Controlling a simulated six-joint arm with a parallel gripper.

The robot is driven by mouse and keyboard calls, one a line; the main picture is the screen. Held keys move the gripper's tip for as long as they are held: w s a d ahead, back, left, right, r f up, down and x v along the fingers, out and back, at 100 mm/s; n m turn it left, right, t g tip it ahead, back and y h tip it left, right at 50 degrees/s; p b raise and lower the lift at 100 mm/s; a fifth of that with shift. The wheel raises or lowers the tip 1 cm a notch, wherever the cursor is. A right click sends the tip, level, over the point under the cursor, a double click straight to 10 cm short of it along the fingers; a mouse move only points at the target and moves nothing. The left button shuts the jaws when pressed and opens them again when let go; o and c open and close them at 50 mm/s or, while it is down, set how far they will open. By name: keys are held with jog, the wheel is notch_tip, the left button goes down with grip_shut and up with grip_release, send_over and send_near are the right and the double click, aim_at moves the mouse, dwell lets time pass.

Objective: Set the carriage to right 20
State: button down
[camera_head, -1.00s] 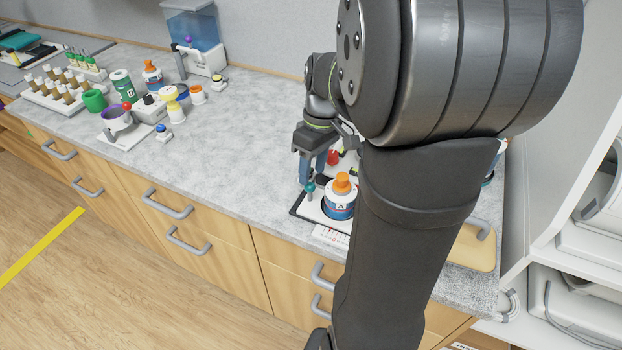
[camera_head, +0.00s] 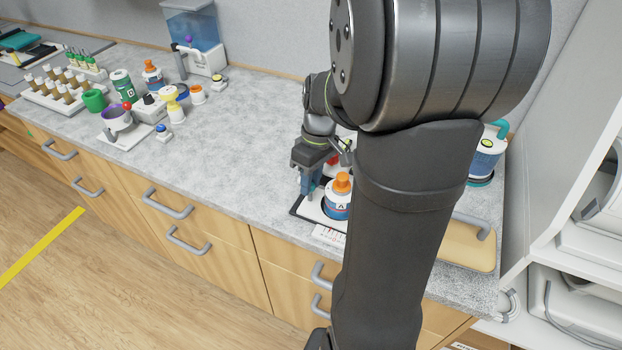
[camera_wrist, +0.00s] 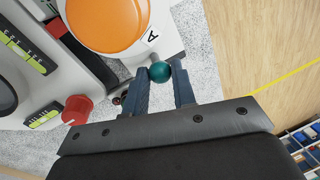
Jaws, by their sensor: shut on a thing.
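The carriage holds a bottle marked A (camera_head: 337,206) with an orange cap (camera_head: 342,183), right of my gripper (camera_head: 309,191) in the head view. In the wrist view the orange cap (camera_wrist: 108,22) is at the top. A teal ball knob (camera_wrist: 160,71) on a short rod sits between my fingertips, below the letter A. My gripper is shut on this knob. A white strip with red marks (camera_head: 328,235) lies at the device's front edge; its numbers are too small to read. My arm hides the device's right side.
A red knob (camera_wrist: 77,109) and yellow-green scales (camera_wrist: 28,50) are beside the carriage in the wrist view.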

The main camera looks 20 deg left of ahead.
jog(key=shift+d, duration=1.95)
jog(key=c, duration=1.2)
grip_release()
jog(key=w+r, duration=0.3)
jog(key=r, duration=1.4)
jog(key=shift+w+d, duration=0.15)
jog(key=shift+d, duration=0.15)
send_near(323, 201)
jog(key=f, duration=0.2)
jog(key=s+f, duration=0.1)
jog(key=f, duration=0.2)
jog(key=shift+a+f, duration=0.1)
jog(key=shift+f, duration=0.05)
jog(key=shift+a, duration=0.4)
